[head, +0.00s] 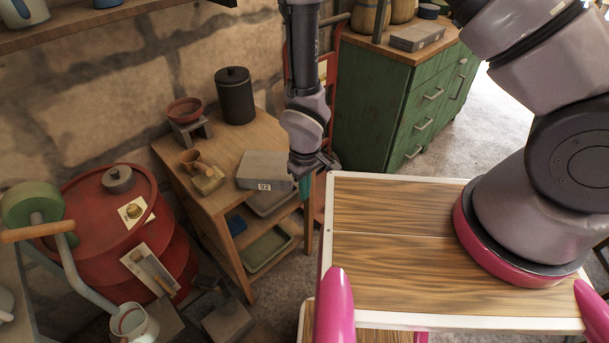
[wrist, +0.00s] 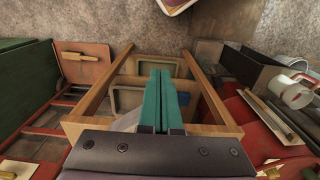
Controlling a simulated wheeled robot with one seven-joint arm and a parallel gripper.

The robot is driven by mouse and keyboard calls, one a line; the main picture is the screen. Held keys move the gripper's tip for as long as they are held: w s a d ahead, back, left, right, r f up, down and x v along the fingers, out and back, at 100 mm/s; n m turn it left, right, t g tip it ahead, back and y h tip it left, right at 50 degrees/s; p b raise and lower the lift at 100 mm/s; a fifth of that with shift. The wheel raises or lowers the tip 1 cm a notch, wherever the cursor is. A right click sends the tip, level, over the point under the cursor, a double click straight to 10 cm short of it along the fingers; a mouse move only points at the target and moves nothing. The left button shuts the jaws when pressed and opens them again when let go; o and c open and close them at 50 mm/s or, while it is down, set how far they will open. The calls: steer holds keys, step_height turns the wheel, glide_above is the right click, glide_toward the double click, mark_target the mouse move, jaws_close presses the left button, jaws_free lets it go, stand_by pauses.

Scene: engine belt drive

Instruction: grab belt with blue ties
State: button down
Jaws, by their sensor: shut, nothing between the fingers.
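I cannot make out a belt with blue ties in either view. My gripper (head: 304,188) hangs pointing down by the right front corner of the small wooden table (head: 228,148) in the head view. In the wrist view its two teal fingers (wrist: 155,75) lie side by side, shut and empty. They cover part of the trays on the low shelf beyond them.
The table holds a grey numbered box (head: 264,170), a dark canister (head: 235,96) and a red bowl (head: 185,110). A red drum (head: 85,215) stands left, a green cabinet (head: 375,100) behind, my wood-topped base (head: 400,215) right.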

mark_target(265, 160)
steer(key=shift+w+a, duration=1.3)
steer(key=shift+a, duration=0.25)
steer(key=w+a, duration=0.2)
steer(key=a, duration=0.1)
steer(key=w+a, duration=0.6)
steer(key=shift+w+a, duration=0.2)
steer(key=shift+a, duration=0.2)
